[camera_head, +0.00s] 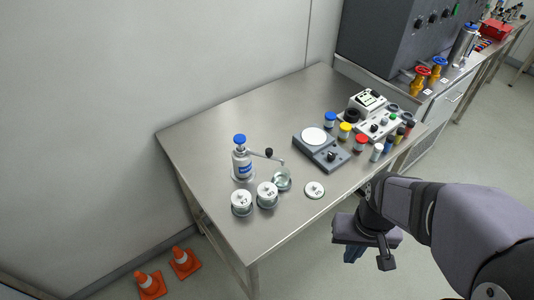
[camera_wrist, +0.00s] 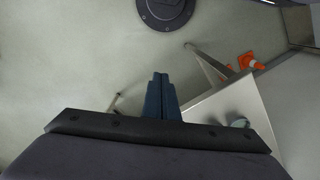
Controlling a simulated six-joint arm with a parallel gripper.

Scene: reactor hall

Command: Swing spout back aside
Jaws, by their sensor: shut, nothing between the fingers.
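The dispenser bottle (camera_head: 242,163), white with a blue cap, stands on the left part of the steel table. Its thin spout (camera_head: 262,155) reaches to the right, with a black knob (camera_head: 269,153) on it. The spout's tip is above or close to an open glass jar (camera_head: 283,181); I cannot tell exactly. My gripper (camera_head: 353,254) is off the table's front edge, well apart from the spout, and points down. In the wrist view its blue fingers (camera_wrist: 160,84) are together, with nothing between them. The spout does not show clearly there.
Two lidded jars (camera_head: 241,203) (camera_head: 267,195) stand by the bottle, and a loose lid (camera_head: 314,190) lies right of the glass jar. A scale (camera_head: 321,148), several small capped jars and a device (camera_head: 372,118) fill the right side. Orange cones (camera_head: 150,284) stand on the floor.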

